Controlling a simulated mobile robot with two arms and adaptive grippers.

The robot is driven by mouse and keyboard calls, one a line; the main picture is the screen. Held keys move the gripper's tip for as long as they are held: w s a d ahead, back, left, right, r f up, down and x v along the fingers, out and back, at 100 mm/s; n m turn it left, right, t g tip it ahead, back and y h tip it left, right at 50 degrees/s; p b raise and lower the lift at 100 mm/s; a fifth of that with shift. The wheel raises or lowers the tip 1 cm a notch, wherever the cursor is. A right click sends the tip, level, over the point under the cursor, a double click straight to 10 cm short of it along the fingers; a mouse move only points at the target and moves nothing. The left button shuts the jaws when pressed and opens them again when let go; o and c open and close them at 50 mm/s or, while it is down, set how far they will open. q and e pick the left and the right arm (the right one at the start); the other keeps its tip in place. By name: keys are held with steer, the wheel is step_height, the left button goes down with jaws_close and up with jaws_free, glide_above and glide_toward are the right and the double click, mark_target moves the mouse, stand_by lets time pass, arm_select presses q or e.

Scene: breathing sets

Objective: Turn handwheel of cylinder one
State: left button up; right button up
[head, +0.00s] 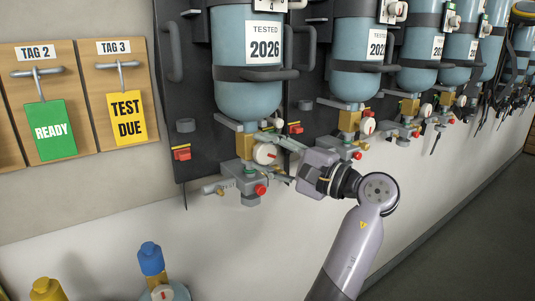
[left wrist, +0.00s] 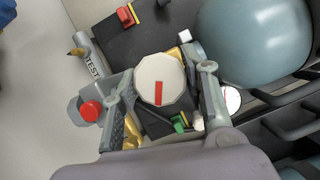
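The nearest blue cylinder (head: 248,98), labelled TESTED 2026, hangs on a dark wall panel. Under it, a brass valve carries a white handwheel (head: 264,153) with a red mark. My left gripper (head: 277,158) is at this handwheel, its fingers pointing at the valve. In the left wrist view the white octagonal handwheel (left wrist: 160,82) lies between the two fingers of my left gripper (left wrist: 166,78). My right gripper is not in view.
A red knob (left wrist: 92,111) and a TEST fitting (left wrist: 95,66) sit beside the left finger. More cylinders (head: 357,68) with similar valves line the wall to the right. READY (head: 53,131) and TEST DUE (head: 126,117) tags hang at left. A blue-capped item (head: 151,258) stands below.

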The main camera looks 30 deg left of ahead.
arm_select(q)
steer(key=o, duration=0.4)
